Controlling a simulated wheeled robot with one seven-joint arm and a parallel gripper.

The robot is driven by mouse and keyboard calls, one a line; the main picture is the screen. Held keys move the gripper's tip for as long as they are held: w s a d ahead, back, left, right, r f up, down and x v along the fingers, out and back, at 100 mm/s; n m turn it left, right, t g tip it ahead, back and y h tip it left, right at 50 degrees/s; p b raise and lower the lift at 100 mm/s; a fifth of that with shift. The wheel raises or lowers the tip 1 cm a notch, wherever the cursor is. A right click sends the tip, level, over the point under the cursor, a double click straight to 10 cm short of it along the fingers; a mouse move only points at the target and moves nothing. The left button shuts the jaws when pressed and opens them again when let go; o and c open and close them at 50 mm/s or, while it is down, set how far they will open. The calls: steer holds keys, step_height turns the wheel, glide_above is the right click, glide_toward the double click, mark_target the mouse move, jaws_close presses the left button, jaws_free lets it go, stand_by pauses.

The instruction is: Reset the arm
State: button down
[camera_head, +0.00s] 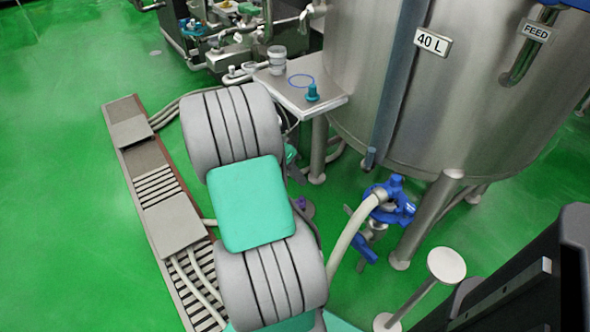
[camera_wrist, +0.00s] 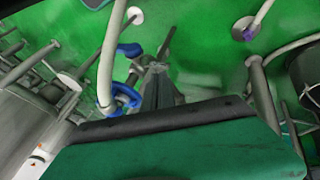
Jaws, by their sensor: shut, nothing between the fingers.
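My gripper (camera_wrist: 157,72) shows in the wrist view as dark fingers pointing away from the camera, over green floor. The fingers are shut with nothing between them. The green body and black edge below them fill the bottom of that view. In the head view my arm's grey ribbed and teal links cover the middle, and I cannot make out the gripper there. A blue valve (camera_wrist: 122,100) with a pale hose shows left of the fingers in the wrist view. In the head view the blue valve (camera_head: 397,203) is under the tank, right of my arm.
The steel tank (camera_head: 450,95) marked 40 L stands at the upper right. A small steel shelf (camera_head: 325,103) beside it holds a teal knob, a blue ring and clear cups. A floor drain (camera_head: 170,220) runs left of my arm. Green floor is open at far left.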

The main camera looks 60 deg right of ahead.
steer(key=w+a+r+n+t+p, duration=0.3)
steer(key=w+a+r+n+p, duration=0.25)
steer(key=a+r, duration=0.3)
steer(key=w+a+r+n+t+p, duration=0.2)
steer(key=w+a+r+n+p, duration=0.3)
steer(key=a+r, duration=0.35)
steer(key=a+r+n+t+y+p, duration=0.1)
steer(key=a+r+n+p, duration=0.3)
steer(key=a, duration=0.6)
steer(key=a+r+n+t+y+p, duration=0.2)
steer(key=a+r+n+p, duration=0.2)
steer(key=a, duration=0.6)
step_height(320, 180, up, 3)
steer(key=shift+s+a+f+n+t, duration=0.1)
steer(key=shift+s+a+n+t, duration=0.3)
steer(key=shift+n, duration=0.75)
steer(key=shift+d, duration=0.1)
